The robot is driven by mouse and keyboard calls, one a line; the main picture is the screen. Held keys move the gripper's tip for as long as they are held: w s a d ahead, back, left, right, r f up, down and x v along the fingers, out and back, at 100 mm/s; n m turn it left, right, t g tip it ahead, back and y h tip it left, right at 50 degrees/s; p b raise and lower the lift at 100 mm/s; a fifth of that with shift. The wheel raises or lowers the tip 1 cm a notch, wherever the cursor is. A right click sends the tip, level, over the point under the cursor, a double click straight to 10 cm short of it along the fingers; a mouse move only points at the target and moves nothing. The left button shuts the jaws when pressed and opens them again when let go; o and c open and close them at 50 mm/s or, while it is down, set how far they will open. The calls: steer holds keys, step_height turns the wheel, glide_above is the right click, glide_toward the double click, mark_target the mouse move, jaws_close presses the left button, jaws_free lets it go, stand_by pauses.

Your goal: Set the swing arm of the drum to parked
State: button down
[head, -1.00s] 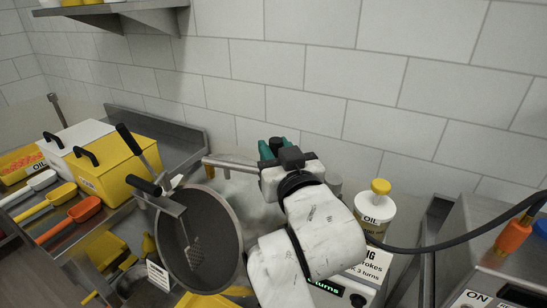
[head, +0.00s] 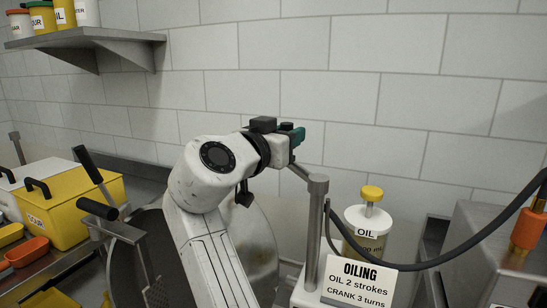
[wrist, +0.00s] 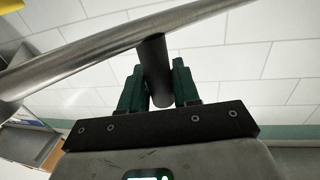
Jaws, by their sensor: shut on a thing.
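The swing arm is a grey metal tube (head: 301,172) running from the top of an upright post (head: 318,230) back and left toward my gripper. In the wrist view the tube (wrist: 90,60) crosses the picture, and a dark peg (wrist: 155,75) hangs from it. My gripper (head: 299,137) is near the back wall, its green fingers (wrist: 157,88) shut on the peg. The tube's far end is hidden behind my gripper in the head view. The grey metal drum (head: 258,245) stands left of the post, largely covered by my arm.
An oil bottle (head: 368,225) with a yellow knob stands right of the post, behind an oiling sign (head: 357,283). A dark hose (head: 440,258) crosses to a metal machine (head: 480,235). A yellow box (head: 75,205) is at left, below a wall shelf (head: 85,40).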

steer(key=d+m+g+h+b, duration=0.2)
steer(key=d+m+g+h, duration=0.2)
steer(key=d, duration=0.5)
steer(key=shift+w+f+m+g+h+b, duration=0.2)
steer(key=shift+m+g+h+b, duration=0.25)
steer(key=shift+h, duration=0.35)
steer(key=c, duration=0.9)
jaws_free()
steer(key=shift+r, duration=0.1)
steer(key=shift+c, duration=0.2)
steer(key=v, duration=1)
steer(key=shift+s+a+b, duration=0.2)
steer(key=shift+a+b, duration=0.1)
